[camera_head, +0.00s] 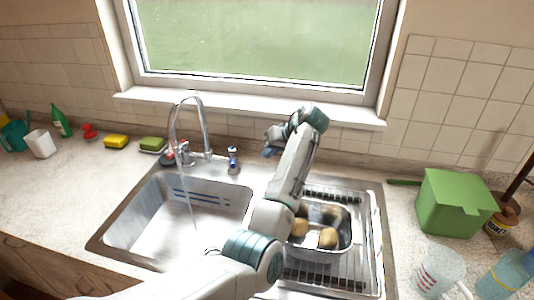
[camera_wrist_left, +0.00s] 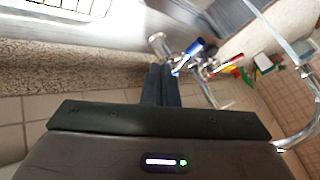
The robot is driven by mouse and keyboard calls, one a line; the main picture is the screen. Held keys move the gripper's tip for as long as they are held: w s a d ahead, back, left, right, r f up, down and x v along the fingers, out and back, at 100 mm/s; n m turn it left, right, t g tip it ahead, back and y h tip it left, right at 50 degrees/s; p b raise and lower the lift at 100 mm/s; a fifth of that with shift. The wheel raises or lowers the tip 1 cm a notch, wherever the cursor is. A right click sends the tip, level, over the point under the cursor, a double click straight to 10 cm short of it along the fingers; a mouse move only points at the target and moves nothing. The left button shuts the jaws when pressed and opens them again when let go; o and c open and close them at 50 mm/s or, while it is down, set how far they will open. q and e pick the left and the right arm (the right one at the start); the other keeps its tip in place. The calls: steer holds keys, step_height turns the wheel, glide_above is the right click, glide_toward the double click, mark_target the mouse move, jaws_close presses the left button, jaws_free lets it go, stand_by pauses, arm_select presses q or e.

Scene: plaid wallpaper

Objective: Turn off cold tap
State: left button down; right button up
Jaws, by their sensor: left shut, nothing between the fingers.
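The cold tap (camera_head: 232,160), with a blue lever, stands at the back of the sink, right of the curved spout (camera_head: 203,130). A thin stream of water runs from the spout into the basin. My left gripper (camera_head: 268,151) is right of the cold tap, apart from it in the head view. In the wrist view, its fingers (camera_wrist_left: 162,86) are shut and empty, and the blue lever (camera_wrist_left: 188,56) shows just beyond their tips; I cannot tell whether they touch. The red-marked hot tap (camera_head: 182,149) is left of the spout. My right gripper is not in view.
The sink basin (camera_head: 148,222) is left of my arm. A metal pan (camera_head: 341,236) with potatoes sits on the drainer at right. A green box (camera_head: 455,203) and cups stand on the right counter. Sponges (camera_head: 116,141) lie back left. The windowsill (camera_head: 240,108) runs behind the gripper.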

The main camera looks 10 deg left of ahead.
mark_target(233, 158)
arm_select(q)
steer(key=a+f+p, duration=0.5)
steer(key=a+p, duration=0.1)
steer(key=a, duration=0.2)
steer(key=shift+w+a+f, duration=0.2)
steer(key=shift+w+a, duration=0.05)
steer(key=shift+a, duration=0.15)
steer(key=shift+w, duration=0.1)
